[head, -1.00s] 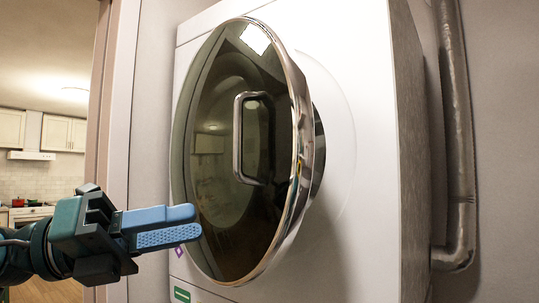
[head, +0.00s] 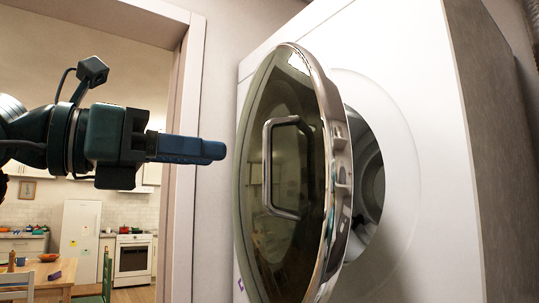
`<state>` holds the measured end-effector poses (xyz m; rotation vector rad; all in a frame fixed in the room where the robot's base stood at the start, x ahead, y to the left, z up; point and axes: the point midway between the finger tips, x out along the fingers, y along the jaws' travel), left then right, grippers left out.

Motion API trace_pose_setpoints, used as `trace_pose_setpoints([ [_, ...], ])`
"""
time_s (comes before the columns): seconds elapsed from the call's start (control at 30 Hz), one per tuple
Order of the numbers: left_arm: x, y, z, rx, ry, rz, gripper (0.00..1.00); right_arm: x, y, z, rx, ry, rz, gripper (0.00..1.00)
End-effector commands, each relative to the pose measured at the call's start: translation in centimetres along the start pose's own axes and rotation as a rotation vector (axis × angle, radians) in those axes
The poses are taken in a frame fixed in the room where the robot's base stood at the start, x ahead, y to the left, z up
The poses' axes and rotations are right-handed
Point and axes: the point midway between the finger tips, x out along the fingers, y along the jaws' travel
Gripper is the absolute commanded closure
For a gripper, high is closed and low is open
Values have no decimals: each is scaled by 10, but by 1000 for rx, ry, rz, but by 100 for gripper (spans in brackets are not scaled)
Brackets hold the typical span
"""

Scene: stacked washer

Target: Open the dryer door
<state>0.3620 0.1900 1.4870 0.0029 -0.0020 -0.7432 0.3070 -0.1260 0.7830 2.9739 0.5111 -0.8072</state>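The dryer (head: 415,60) is a white box at the right. Its round, dark glass door (head: 300,235) with a chrome rim stands ajar, swung out toward the left, and part of the dark drum opening (head: 368,185) shows behind its right edge. A metal loop handle (head: 267,165) sits on the door's front. My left gripper (head: 215,150), with blue fingers, is left of the door at about handle height, apart from it and empty. Its fingers appear in line one behind the other, so their gap is hidden. My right gripper is not in view.
A door frame (head: 183,200) stands behind my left gripper. Beyond it is a kitchen with a white fridge (head: 80,235), an oven (head: 132,260) and a wooden table (head: 40,272). A pipe (head: 532,40) runs up the wall at the far right.

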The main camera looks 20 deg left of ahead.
Motion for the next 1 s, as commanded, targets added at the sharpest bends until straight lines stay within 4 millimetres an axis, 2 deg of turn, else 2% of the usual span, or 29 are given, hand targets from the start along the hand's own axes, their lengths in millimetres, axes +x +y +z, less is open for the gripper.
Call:
trace_pose_setpoints([
  [0.03,12,-1,2,0,4,-4,70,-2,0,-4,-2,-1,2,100],
  [0.2,48,-1,2,-1,3,-5,70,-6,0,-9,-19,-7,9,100],
  [0.4,80,-1,2,-2,2,-3,70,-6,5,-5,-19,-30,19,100],
  [0.6,93,0,0,-2,1,-3,70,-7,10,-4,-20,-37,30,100],
  [0.87,94,0,0,-1,0,-2,70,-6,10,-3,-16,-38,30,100],
  [1.0,94,0,0,-1,0,-2,80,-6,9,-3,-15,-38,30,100],
])
